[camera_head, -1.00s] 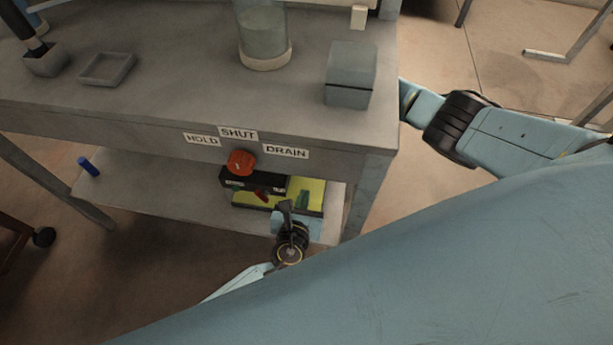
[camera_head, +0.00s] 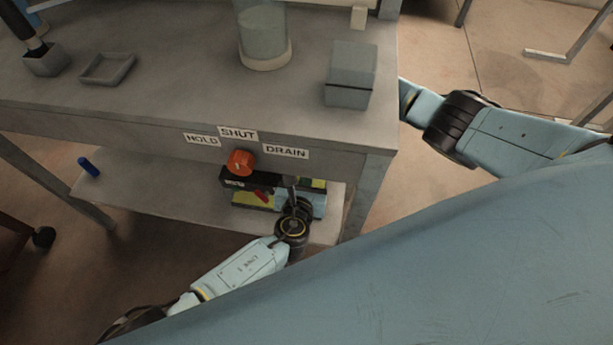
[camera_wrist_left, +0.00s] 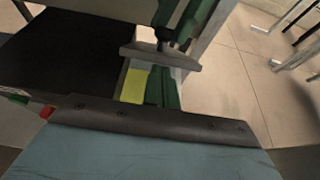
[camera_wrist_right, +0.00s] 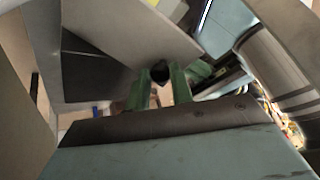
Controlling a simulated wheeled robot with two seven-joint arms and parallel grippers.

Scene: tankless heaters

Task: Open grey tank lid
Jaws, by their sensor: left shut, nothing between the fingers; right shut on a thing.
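A grey box with a dark seam below its lid (camera_head: 352,62) stands at the table's right end in the head view. The lid looks closed. My left arm reaches low in front of the table, its wrist (camera_head: 292,225) before the lower shelf. My left gripper (camera_wrist_left: 162,82) is shut and empty in the left wrist view, near a yellow surface. My right arm passes behind the table's right end, so its gripper is hidden in the head view. In the right wrist view my right gripper (camera_wrist_right: 160,84) is shut on a small dark thing (camera_wrist_right: 160,70) that I cannot identify.
An orange knob (camera_head: 241,162) sits on the table front among HOLD, SHUT and DRAIN labels. A glass cylinder (camera_head: 263,35) and small tray (camera_head: 107,68) stand on the table (camera_head: 190,85). A black-and-yellow box (camera_head: 245,182) and blue cylinder (camera_head: 89,166) are on the shelf (camera_head: 150,190).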

